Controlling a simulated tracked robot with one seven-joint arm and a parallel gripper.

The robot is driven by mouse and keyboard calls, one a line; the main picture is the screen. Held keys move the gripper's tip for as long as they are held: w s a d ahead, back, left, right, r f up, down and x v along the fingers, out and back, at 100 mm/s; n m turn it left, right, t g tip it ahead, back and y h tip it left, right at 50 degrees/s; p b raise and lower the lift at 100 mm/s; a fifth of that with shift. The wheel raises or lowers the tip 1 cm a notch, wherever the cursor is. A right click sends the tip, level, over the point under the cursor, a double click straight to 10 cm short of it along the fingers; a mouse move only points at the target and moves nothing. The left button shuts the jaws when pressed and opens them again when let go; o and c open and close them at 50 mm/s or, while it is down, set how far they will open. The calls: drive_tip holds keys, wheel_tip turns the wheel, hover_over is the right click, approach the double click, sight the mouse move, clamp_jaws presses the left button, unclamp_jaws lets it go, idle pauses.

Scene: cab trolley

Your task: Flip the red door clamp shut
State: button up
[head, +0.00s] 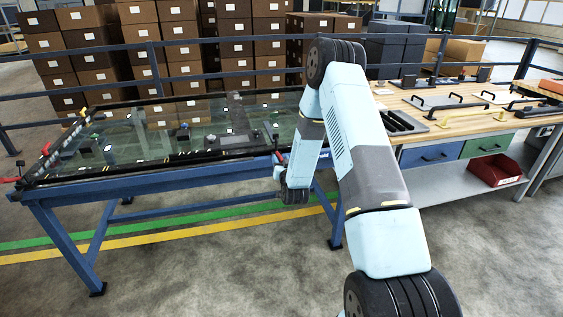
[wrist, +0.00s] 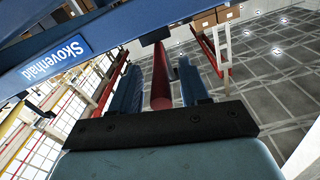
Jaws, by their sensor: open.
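A red clamp handle (wrist: 160,88) shows in the wrist view, running from a dark mount at the blue trolley frame (wrist: 150,22) towards my gripper. My gripper (wrist: 157,70) is open, with one blue finger on each side of the handle. Narrow gaps show beside the handle; I cannot tell whether a finger touches it. In the head view a bit of red (head: 281,158) shows at the trolley's near right corner, beside my wrist. My fingers are mostly hidden there by my own arm. The dark glass door (head: 150,140) lies flat on the trolley.
More red clamps (head: 45,149) sit at the trolley's left end. A workbench (head: 440,133) with handles on top and a red bin (head: 495,170) below stands to the right. Blue rails and stacked boxes (head: 235,45) are behind. The floor in front is clear.

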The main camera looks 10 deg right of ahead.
drive_tip(key=shift+c, duration=0.4)
clamp_jaws()
